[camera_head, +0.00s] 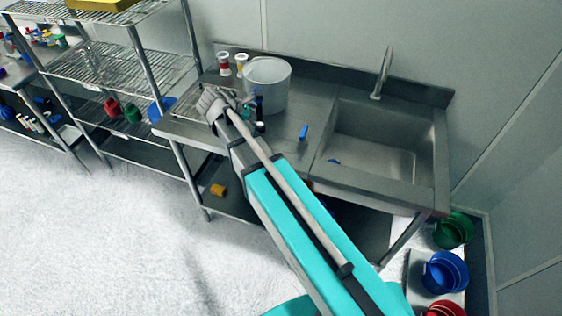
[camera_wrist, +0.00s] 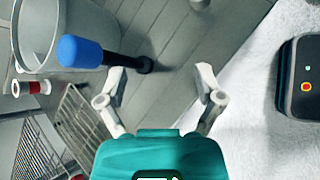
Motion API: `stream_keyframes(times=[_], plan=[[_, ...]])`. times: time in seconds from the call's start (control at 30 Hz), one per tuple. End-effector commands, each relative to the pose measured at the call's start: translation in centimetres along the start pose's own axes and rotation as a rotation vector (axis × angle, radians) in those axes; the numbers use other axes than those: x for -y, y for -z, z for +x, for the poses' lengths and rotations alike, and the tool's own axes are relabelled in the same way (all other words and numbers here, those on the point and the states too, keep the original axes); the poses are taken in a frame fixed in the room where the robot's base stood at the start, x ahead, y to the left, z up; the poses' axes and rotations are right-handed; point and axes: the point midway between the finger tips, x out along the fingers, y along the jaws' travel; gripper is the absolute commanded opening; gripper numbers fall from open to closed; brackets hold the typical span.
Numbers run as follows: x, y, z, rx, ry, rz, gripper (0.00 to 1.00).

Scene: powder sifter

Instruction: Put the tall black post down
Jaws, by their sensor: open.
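The tall black post (camera_wrist: 118,56) has a blue top and stands on the metal counter (camera_wrist: 190,35), apparently upright, beside the white bucket. In the head view the dark post (camera_head: 259,103) shows small at the bucket's front, partly crowded by my gripper. My gripper (camera_wrist: 162,78) is open, with nothing between its fingers. In the wrist view the post lies left of and just beyond the left finger; whether they touch I cannot tell. In the head view my gripper (camera_head: 226,101) is over the counter's left end, left of the post.
The white bucket (camera_head: 268,86) stands behind the post. Two small jars (camera_head: 232,64) are at the back left. A small blue item (camera_head: 303,132) lies on the counter near the sink (camera_head: 375,140). A wire shelf (camera_head: 110,65) is at the left. The counter's middle is mostly clear.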

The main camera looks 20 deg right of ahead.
Motion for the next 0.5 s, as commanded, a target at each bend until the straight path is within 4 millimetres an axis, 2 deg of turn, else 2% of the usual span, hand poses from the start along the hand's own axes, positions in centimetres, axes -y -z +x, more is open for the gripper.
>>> stream_keyframes(times=[0.03,0.2,0.5], plan=[[1.5,-0.5,0.6,-0.03,0.032,0.072,0.86],[5.2,-1.1,2.0,-0.128,0.159,0.336,0.86],[11.5,-1.7,3.0,-0.248,0.423,0.796,0.86]])
